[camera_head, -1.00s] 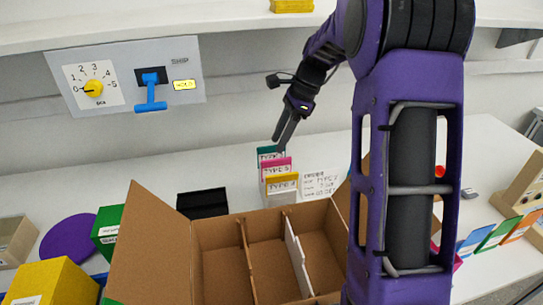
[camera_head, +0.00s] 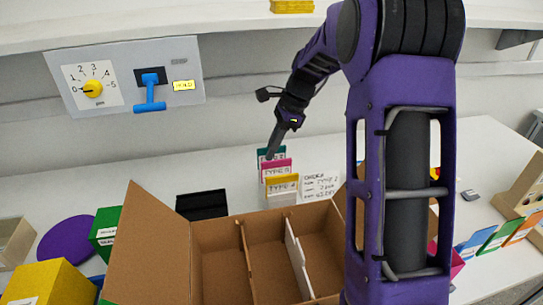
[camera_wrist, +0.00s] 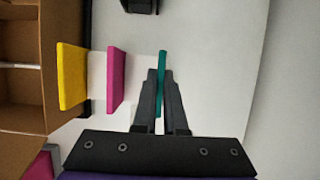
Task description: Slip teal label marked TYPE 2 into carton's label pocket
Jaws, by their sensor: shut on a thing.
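The teal label (camera_head: 266,154) stands upright at the back of a row of labels, with its printing partly covered in the head view. In the wrist view the teal label (camera_wrist: 162,75) is seen edge-on between the fingertips of my gripper (camera_wrist: 160,88). My gripper (camera_head: 270,156) is shut on it, fingers pointing down. In front of it stand the magenta label (camera_head: 277,170) and the yellow label (camera_head: 282,184), marked TYPE 4. The open carton (camera_head: 215,235) has thin dividers inside. Its label pocket cannot be made out.
A white order card (camera_head: 320,185) stands right of the labels, its text naming a type. A wall panel (camera_head: 125,77) has a yellow dial and blue lever. More coloured cards (camera_head: 500,236) stand at right.

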